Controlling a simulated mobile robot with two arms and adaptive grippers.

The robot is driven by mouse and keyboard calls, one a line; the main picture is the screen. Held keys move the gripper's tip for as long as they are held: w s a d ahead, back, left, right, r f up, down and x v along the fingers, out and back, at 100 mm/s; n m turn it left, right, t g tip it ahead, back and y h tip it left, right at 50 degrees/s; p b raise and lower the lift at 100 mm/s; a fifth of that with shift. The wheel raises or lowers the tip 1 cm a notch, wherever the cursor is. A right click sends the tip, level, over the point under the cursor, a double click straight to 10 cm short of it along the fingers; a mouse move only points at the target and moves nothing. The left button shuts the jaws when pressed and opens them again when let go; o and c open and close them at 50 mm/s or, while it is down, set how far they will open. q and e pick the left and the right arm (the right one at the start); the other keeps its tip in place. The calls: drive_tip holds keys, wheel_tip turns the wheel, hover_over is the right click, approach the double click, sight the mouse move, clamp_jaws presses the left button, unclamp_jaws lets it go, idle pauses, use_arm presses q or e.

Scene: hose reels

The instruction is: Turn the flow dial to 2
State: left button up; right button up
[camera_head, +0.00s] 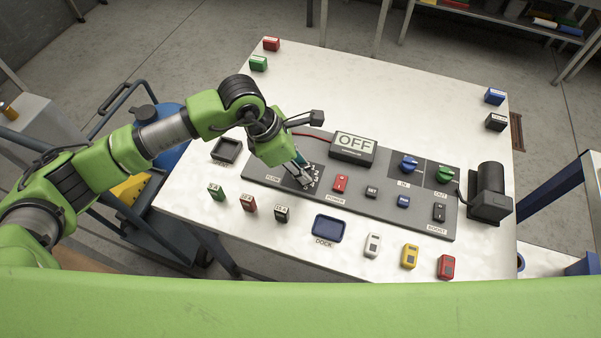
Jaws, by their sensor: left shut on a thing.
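The grey control panel (330,191) lies across the middle of the white table. The flow dial sits at its left end, on a dark plate (314,172) with white markings. My left gripper (303,175) reaches down onto this plate from above and is shut on the dial. The gripper hides the dial, so its pointer and setting cannot be read. My right gripper is not in view.
A red switch (341,183), blue knob (408,165) and green knob (445,175) are on the panel. A black device (488,193) stands at its right. Small coloured blocks and a blue dock tray (328,228) lie in front. The table's back middle is clear.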

use_arm(q)
drive_tip(key=shift+w+f+m+b, duration=0.1)
drive_tip(key=shift+f+m+b, duration=0.1)
drive_tip(key=shift+m+b, duration=0.5)
drive_tip(key=shift+r+m+g+b, duration=0.15)
drive_tip(key=shift+m+g+b, duration=0.35)
drive_tip(key=shift+b, duration=0.3)
drive_tip(key=o, duration=1.1)
drive_tip(key=shift+r, duration=0.1)
